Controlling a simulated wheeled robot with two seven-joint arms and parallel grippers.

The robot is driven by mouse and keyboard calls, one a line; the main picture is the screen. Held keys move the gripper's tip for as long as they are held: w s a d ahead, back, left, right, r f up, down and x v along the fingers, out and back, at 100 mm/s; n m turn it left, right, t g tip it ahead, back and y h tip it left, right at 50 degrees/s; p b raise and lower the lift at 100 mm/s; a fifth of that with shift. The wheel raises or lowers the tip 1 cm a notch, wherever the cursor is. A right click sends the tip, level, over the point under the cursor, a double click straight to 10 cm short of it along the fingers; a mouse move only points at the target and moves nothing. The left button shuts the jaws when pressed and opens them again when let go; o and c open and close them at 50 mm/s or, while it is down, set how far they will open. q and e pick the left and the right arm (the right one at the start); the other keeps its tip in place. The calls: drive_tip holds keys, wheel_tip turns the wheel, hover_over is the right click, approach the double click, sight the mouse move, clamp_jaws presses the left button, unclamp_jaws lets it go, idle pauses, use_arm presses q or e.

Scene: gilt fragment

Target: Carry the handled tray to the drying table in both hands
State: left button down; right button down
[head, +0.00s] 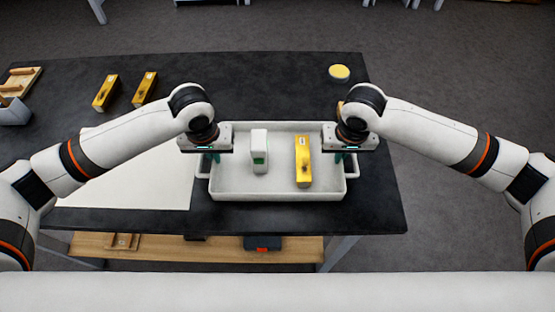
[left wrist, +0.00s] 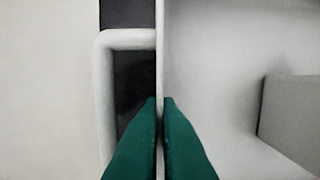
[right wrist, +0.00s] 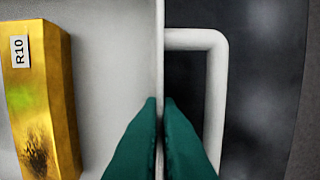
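The white handled tray (head: 230,183) rests on the dark table, with a loop handle on each short side. In it stand a white box with a green patch (head: 259,148) and a gold bar (head: 303,162), labelled R10 in the right wrist view (right wrist: 45,90). My left gripper (head: 209,157) is shut on the tray's left wall, one finger inside the tray and one in the opening of the left handle (left wrist: 103,90). My right gripper (head: 346,157) is shut likewise on the right wall, beside the right handle (right wrist: 215,90). I cannot tell which surface is the drying table.
The dark table (head: 270,85) also holds a large white sheet (head: 130,190) left of the tray, two gold bars (head: 105,92) (head: 145,88) and a round yellow-topped thing (head: 339,72) at the back right. A wooden shelf (head: 190,248) lies below the front edge. Open floor (head: 460,90) lies to the right.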

use_arm(q)
drive_tip(key=shift+r, duration=0.2)
use_arm(e)
drive_tip(key=shift+r, duration=0.15)
